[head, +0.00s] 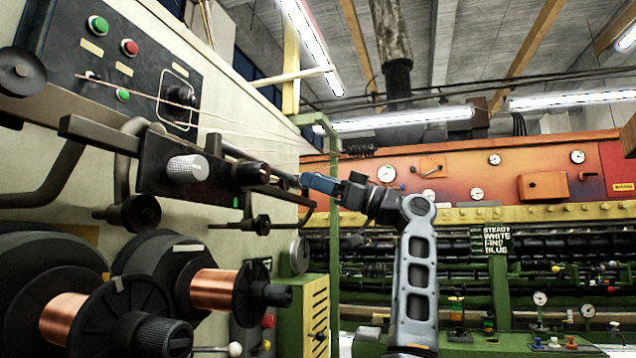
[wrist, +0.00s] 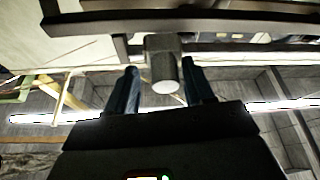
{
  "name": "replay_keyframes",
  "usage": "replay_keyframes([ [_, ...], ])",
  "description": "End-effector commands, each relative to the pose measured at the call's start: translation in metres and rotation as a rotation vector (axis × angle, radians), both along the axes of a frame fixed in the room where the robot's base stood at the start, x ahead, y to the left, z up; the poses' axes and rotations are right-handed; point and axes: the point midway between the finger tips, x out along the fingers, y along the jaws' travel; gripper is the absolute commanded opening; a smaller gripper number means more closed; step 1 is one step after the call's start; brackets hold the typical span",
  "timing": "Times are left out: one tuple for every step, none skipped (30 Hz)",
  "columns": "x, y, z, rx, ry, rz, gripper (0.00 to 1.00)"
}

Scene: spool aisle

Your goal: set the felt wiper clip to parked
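My gripper (head: 318,183) reaches left toward the machine in the head view, its blue fingers beside the end of a dark bar. In the wrist view my gripper (wrist: 160,75) has its two blue fingers apart. A short grey cylinder (wrist: 162,72) with a pale round end shows between them, with a gap at the left finger; I cannot tell whether the right finger touches it. I cannot tell for sure whether this cylinder is the felt wiper clip. No parked marking is legible. In the head view, a white knurled knob (head: 188,167) and a black knob (head: 250,174) sit on a dark block.
Two copper spools (head: 63,318) (head: 217,289) are at lower left. A control panel (head: 130,62) with green and red buttons is above, and thin wires run across below it. A green post (head: 334,235) stands close to my arm. Dark bars (wrist: 200,22) cross the wrist view.

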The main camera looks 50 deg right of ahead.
Motion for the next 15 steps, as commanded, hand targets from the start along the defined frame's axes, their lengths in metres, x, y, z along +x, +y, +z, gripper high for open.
replay_keyframes([
  [0.0,-0.001,-0.001,0.001,0.001,-0.002,0.55],
  [0.0,-0.001,-0.001,0.001,0.001,-0.001,0.57],
  [0.0,-0.001,-0.001,0.001,0.001,-0.001,0.57],
  [0.0,0.0,-0.001,0.001,0.001,0.0,0.57],
  [0.0,0.0,-0.001,0.001,0.001,0.0,0.57],
  [0.0,0.0,-0.001,0.0,0.001,0.001,0.57],
  [0.0,0.0,-0.001,0.0,0.001,0.001,0.57],
  [0.0,0.0,-0.001,0.0,0.001,0.002,0.57],
  [-0.001,0.0,-0.001,-0.001,0.002,0.002,0.57],
  [-0.001,0.0,-0.002,-0.001,0.002,0.002,0.57],
  [-0.002,0.0,-0.002,-0.001,0.002,0.002,0.57],
  [-0.003,-0.001,-0.003,-0.001,0.002,0.002,0.57],
  [-0.005,-0.002,-0.004,0.0,0.001,0.001,0.57],
  [-0.007,-0.003,-0.005,-0.001,0.001,0.001,0.57],
  [-0.011,-0.005,-0.006,-0.001,0.001,0.001,0.57],
])
